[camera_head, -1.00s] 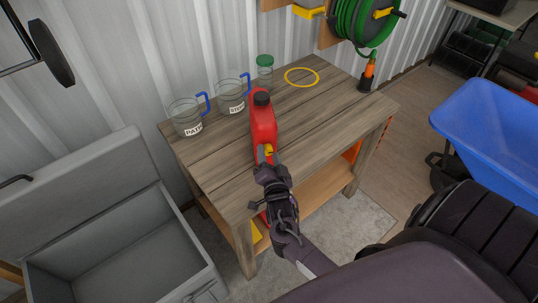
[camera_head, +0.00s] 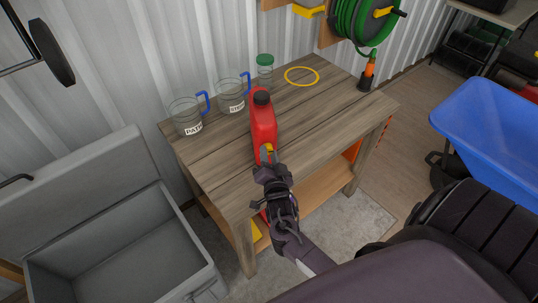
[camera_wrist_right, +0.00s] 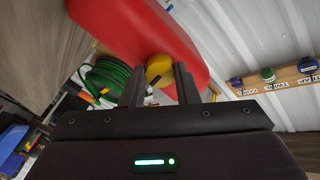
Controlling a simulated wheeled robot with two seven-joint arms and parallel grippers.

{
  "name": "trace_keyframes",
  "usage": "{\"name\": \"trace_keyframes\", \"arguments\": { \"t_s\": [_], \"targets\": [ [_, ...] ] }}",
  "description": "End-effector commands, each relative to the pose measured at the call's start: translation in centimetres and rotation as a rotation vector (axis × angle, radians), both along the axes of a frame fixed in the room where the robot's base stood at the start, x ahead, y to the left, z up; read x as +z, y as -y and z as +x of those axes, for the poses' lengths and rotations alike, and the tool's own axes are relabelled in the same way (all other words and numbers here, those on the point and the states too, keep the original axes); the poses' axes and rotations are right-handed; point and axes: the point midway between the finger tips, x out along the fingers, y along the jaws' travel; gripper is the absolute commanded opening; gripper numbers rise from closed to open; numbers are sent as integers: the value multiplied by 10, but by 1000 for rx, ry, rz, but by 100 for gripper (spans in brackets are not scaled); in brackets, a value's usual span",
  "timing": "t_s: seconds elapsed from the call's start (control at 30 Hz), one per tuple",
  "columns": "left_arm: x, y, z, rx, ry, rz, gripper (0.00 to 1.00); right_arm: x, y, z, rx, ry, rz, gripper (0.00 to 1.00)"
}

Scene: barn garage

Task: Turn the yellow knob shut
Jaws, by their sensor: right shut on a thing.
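A red canister (camera_head: 263,124) with a black cap stands upright on the wooden table. The yellow knob (camera_head: 269,148) is on its near face, low down. My right gripper (camera_head: 267,162) reaches it from the front and is shut on the knob. In the right wrist view the yellow knob (camera_wrist_right: 159,68) sits between the two dark fingers of my right gripper (camera_wrist_right: 160,85), with the red canister (camera_wrist_right: 120,25) behind it. The fingers cover part of the knob. My left gripper is not in view.
Two clear jugs (camera_head: 186,117) (camera_head: 231,96), a green-lidded jar (camera_head: 265,70) and a yellow ring (camera_head: 302,76) stand or lie on the wooden table (camera_head: 330,105). A grey open chest (camera_head: 130,265) is at left, a blue wheelbarrow (camera_head: 490,125) at right.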

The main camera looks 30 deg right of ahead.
Motion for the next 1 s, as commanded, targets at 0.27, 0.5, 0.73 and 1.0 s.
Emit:
{"name": "trace_keyframes", "arguments": {
  "t_s": [0.27, 0.5, 0.73, 1.0],
  "targets": [
    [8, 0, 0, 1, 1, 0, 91, 1, 0, 0, 0, -91, -188, 5],
    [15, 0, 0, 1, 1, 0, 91, 1, 0, 0, 0, -187, -397, 5],
    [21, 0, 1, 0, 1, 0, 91, 1, 0, 0, 0, -279, -595, 5],
    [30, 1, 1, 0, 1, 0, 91, 0, 0, 0, 1, -388, -828, 5]
  ]
}}
